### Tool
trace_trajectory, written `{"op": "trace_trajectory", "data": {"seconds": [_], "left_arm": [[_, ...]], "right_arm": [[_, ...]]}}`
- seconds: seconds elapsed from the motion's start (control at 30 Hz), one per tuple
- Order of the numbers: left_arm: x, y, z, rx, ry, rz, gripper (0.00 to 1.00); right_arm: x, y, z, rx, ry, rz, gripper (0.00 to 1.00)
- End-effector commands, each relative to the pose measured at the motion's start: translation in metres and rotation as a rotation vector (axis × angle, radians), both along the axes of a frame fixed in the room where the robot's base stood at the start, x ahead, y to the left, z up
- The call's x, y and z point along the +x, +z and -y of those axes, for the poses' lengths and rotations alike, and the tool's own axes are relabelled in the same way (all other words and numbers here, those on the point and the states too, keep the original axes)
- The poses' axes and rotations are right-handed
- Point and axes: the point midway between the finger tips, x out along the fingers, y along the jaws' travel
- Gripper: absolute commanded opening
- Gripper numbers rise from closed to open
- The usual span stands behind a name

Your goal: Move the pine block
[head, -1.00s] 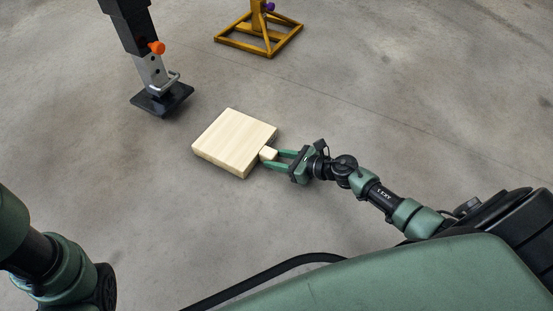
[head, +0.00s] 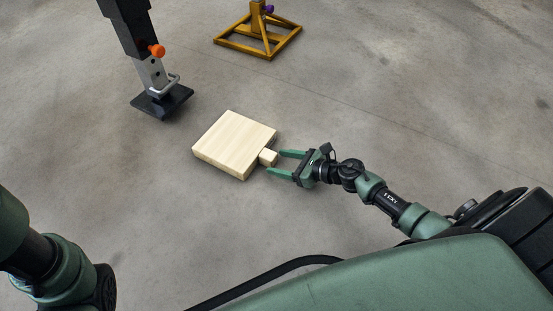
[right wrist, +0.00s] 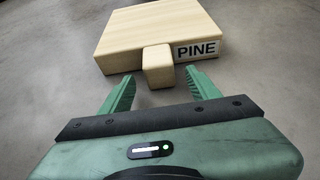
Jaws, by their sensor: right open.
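The pine block (head: 233,142) is a pale, flat, square wooden block with a short stub handle (head: 268,157) on its right side. It lies flat on the concrete floor. In the right wrist view the block (right wrist: 150,30) bears a "PINE" label beside the handle (right wrist: 157,66). My right gripper (head: 274,162) is open and empty. Its fingertips are just off the handle's end, with the handle lined up between them and a small gap in the right wrist view (right wrist: 158,88). My left arm shows at the lower left, but its gripper is out of view.
A dark trailer leg (head: 153,72) with a black foot plate (head: 162,101) stands on the floor behind and left of the block. A yellow stand (head: 259,40) is farther back. The floor between the block and my base is clear.

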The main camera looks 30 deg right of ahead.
Motion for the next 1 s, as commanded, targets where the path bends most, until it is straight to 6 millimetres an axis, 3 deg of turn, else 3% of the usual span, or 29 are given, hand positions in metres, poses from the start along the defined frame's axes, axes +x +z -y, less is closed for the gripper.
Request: {"op": "trace_trajectory", "data": {"seconds": [0.1,0.33,1.0], "left_arm": [[0.000,0.016,0.000,0.000,0.000,0.000,0.36],[0.000,0.028,0.000,0.000,0.000,0.000,0.36],[0.002,0.029,0.000,-0.001,0.000,-0.007,0.36]], "right_arm": [[-0.018,0.013,0.012,0.000,-0.002,-0.004,0.62],[-0.041,0.022,0.027,0.000,0.000,-0.002,0.62],[-0.044,0.026,0.027,0.011,-0.001,0.000,0.62]]}}
